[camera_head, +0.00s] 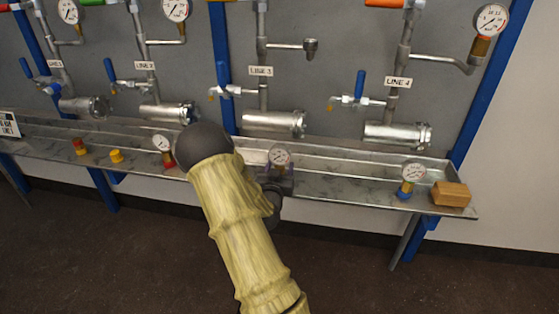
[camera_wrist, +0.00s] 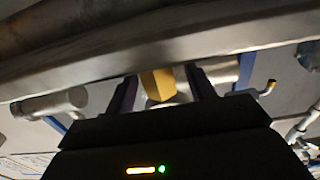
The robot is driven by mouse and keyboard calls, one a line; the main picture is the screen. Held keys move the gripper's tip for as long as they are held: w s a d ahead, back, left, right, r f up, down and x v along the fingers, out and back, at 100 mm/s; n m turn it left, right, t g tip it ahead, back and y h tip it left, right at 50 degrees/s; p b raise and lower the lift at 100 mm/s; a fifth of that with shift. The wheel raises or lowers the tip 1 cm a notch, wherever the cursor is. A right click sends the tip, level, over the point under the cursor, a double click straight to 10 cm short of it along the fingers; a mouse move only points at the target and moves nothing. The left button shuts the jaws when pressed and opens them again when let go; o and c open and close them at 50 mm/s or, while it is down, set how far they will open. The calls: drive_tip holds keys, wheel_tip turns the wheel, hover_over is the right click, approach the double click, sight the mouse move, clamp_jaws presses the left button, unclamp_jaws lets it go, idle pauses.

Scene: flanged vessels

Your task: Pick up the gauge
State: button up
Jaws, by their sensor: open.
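A gauge (camera_head: 279,156) with a round white dial sits at the tray ledge below the line 3 vessel. My gripper (camera_head: 280,168) is open there, its dark purple fingers around the gauge's lower part. My arm covers part of this area, so contact cannot be told. In the wrist view, a yellow piece (camera_wrist: 157,84) shows between the open fingers (camera_wrist: 163,87). Other loose gauges stand on the ledge: one with a red base (camera_head: 162,144) to the left and one with a blue base (camera_head: 412,173) to the right.
The metal tray ledge (camera_head: 345,189) runs along the panel. A wooden block (camera_head: 451,194) lies at its right end; red (camera_head: 80,147) and yellow (camera_head: 117,156) caps stand at left. Flanged vessels (camera_head: 398,134) hang above. Line 3's side pipe ends in a bare fitting (camera_head: 311,46).

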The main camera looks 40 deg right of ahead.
drive_tip(key=shift+x, duration=1.05)
clamp_jaws()
